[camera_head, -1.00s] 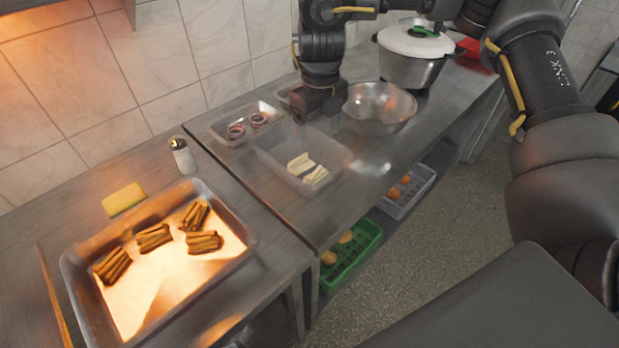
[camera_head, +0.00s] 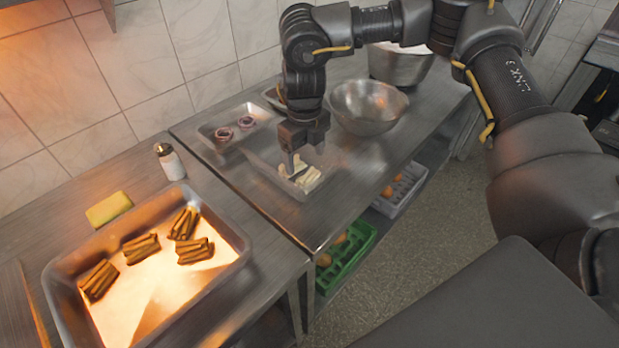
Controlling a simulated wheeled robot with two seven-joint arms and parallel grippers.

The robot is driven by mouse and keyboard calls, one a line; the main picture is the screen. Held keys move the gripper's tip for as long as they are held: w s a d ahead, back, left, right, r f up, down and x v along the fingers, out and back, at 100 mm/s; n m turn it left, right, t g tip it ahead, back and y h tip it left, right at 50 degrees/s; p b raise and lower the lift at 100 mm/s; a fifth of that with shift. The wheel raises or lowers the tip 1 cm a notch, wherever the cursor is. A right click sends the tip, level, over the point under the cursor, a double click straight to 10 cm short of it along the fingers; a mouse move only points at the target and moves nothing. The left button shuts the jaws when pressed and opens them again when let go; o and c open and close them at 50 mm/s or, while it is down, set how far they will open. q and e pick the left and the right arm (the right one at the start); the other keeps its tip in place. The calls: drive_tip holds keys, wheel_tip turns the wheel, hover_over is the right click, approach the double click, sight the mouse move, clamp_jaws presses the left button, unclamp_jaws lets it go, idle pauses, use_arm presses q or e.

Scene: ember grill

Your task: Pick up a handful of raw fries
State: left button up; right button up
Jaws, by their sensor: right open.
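The raw fries (camera_head: 310,178) are pale, cream-coloured bundles in a clear shallow container (camera_head: 270,182) on the steel counter. My right gripper (camera_head: 303,168) points down over this container with its fingers at the pale bundles. It is open, and whether the fingers touch the fries cannot be told. Part of the bundles is hidden behind the fingers. Several bundles of browned fries (camera_head: 140,248) lie in the large lit metal tray (camera_head: 235,268) at the left. My left gripper is not in view.
A tray with red onion rings (camera_head: 223,134) stands behind the container. A steel bowl (camera_head: 368,106) and a pot (camera_head: 400,66) stand to the right. A shaker (camera_head: 169,162) and a yellow sponge (camera_head: 108,209) are near the wall. Crates (camera_head: 346,262) sit below the counter.

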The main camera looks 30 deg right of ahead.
sight(306, 172)
wheel_tip(306, 172, down, 5)
drive_tip(key=shift+f+p, duration=0.1)
drive_tip(key=shift+p, duration=0.65)
drive_tip(key=shift+c, duration=0.4)
drive_tip(key=c, duration=0.6)
wheel_tip(306, 172, up, 10)
drive_tip(key=shift+r+b, duration=0.1)
drive_tip(key=shift+b, duration=0.85)
drive_tip(key=shift+c, duration=0.3)
